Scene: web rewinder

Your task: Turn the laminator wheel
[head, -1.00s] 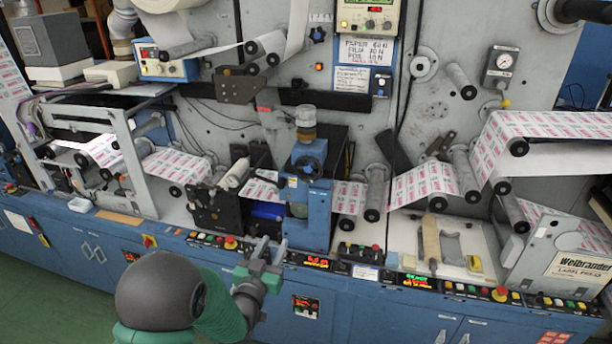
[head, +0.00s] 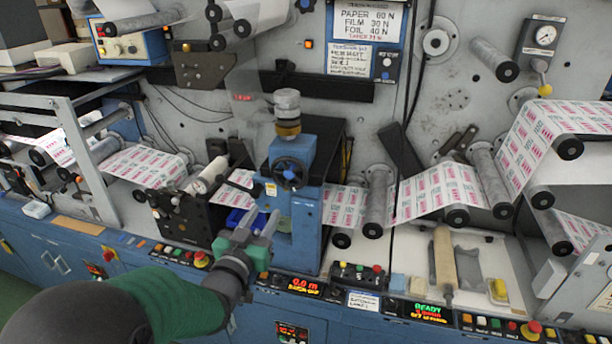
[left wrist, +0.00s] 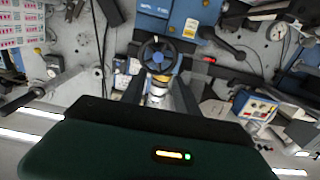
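In the left wrist view the wheel (left wrist: 158,56) faces the camera, spokes visible, near the top middle. My left gripper (head: 261,219) is in front of the unit, below and left of the wheel in the head view. Its two fingers are apart with nothing between them. In the left wrist view the fingers (left wrist: 158,92) point towards the wheel, one on each side below it; I see no contact. My right gripper is not in view.
The printed web (head: 345,207) runs over rollers on both sides of the unit. A black block (head: 182,215) stands left of the gripper. Control buttons and red displays (head: 305,286) line the front edge. A wooden-handled tool (head: 443,258) lies on the right tray.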

